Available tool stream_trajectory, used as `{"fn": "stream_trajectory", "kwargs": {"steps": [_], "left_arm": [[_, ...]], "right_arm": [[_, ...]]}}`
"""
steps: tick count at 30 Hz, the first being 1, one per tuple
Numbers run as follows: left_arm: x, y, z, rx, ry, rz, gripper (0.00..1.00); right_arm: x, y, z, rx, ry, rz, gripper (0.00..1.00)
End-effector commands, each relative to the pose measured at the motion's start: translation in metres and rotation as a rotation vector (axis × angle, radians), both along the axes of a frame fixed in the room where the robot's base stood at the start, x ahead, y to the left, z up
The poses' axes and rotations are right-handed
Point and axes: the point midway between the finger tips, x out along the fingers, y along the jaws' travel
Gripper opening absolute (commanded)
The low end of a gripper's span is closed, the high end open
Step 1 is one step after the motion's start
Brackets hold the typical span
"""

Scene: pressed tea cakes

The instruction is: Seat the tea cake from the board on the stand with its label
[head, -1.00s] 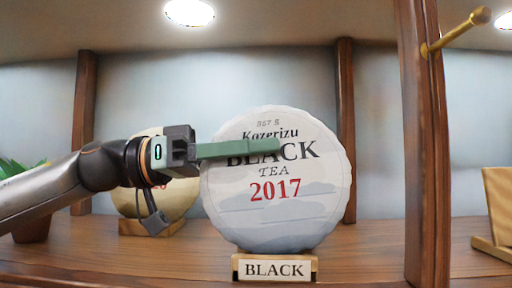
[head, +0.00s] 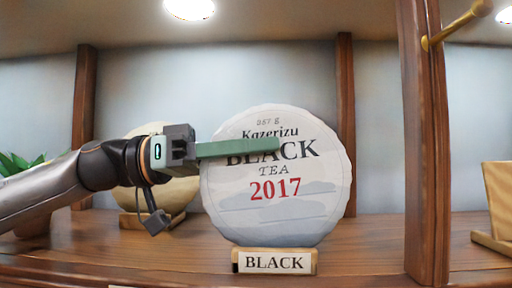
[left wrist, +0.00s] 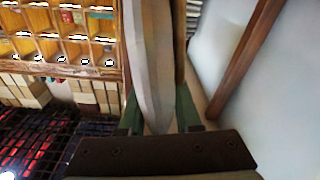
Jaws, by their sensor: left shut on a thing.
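A round white paper-wrapped tea cake (head: 275,215), printed "Kazerizu BLACK TEA 2017", stands upright, face toward me, in the middle of the head view. Its lower edge meets the top of a small wooden stand (head: 236,256) with a "BLACK" label (head: 274,262); I cannot tell whether it rests fully there. My left gripper (head: 275,146) comes from the left and is shut on the cake, one green finger across its front. In the left wrist view the cake (left wrist: 148,60) shows edge-on between the green fingers. My right gripper is not in view.
Another round cake (head: 180,195) stands on its own stand behind my left arm. A wooden post (head: 424,150) with a brass peg (head: 460,24) rises right of the cake. An empty wooden stand (head: 497,205) is at the far right. A plant (head: 18,165) is at the left.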

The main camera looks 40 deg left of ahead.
Motion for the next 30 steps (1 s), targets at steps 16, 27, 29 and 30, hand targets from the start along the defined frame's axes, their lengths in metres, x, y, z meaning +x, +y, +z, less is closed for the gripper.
{"fn": "stream_trajectory", "kwargs": {"steps": [16,27,29,30], "left_arm": [[0.0002,-0.0001,-0.0003,0.001,0.001,0.0,0.67],[0.0005,-0.0003,-0.0012,0.003,0.003,-0.001,0.95],[0.0004,-0.0002,-0.001,0.002,0.002,-0.001,1.0],[0.0004,-0.0002,-0.001,0.003,0.002,-0.001,1.0]], "right_arm": [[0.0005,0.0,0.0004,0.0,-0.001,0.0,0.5],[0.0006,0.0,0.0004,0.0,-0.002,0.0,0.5],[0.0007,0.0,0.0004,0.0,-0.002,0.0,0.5],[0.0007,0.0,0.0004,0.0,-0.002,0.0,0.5]]}}
